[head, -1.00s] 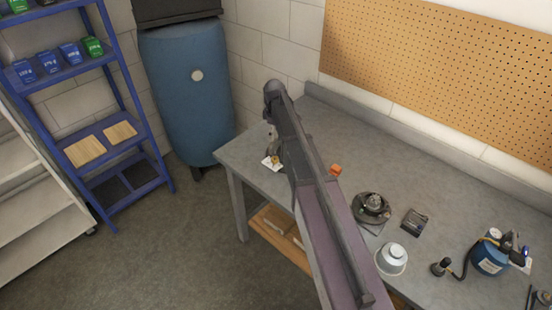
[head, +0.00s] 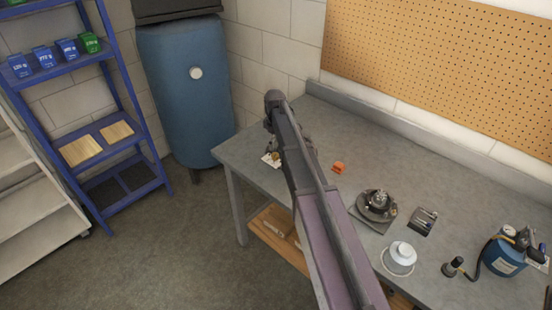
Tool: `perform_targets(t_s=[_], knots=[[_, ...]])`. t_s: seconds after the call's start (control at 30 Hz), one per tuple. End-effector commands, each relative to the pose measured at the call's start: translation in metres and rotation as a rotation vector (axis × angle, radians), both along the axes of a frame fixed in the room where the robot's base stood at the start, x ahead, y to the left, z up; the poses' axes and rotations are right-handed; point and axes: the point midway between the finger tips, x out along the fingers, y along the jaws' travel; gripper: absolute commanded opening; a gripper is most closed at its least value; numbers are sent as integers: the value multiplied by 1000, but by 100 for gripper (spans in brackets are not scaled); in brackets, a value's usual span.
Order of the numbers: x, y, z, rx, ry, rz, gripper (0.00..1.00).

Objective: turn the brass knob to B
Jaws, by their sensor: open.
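A small white plate (head: 269,161) lies at the left end of the grey workbench (head: 375,140). A brass-coloured piece, apparently the knob (head: 277,157), shows on it, partly covered by my arm. No letter marks can be read at this size. My arm reaches over the bench from the lower middle of the head view, and its wrist bends down above the plate. My gripper (head: 271,145) is small and dark there, just over the plate, and mostly hidden by the arm. It is open. I cannot tell whether its fingers touch or surround the knob.
An orange block (head: 338,168) lies right of my arm. Farther right are a round dark fixture (head: 377,205), a small dark tray (head: 423,222), a white-lidded container (head: 400,258) and a blue canister with a hose (head: 503,258). A blue tank (head: 186,100) and blue shelf (head: 118,75) stand left.

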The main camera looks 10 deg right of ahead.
Motion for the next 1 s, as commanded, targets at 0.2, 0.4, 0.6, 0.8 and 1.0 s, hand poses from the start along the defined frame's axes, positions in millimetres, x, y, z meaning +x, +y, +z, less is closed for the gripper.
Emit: perform_targets(t_s=[0.2, 0.4, 0.6, 0.8, 1.0], knots=[[0, 0, -21, 0, 0, -1, 79], [0, -1, -36, 0, 0, -1, 79], [0, -1, -51, 0, 0, -1, 79], [0, -1, -60, 0, 0, -2, 79], [0, -2, -64, 0, 0, -2, 79]])
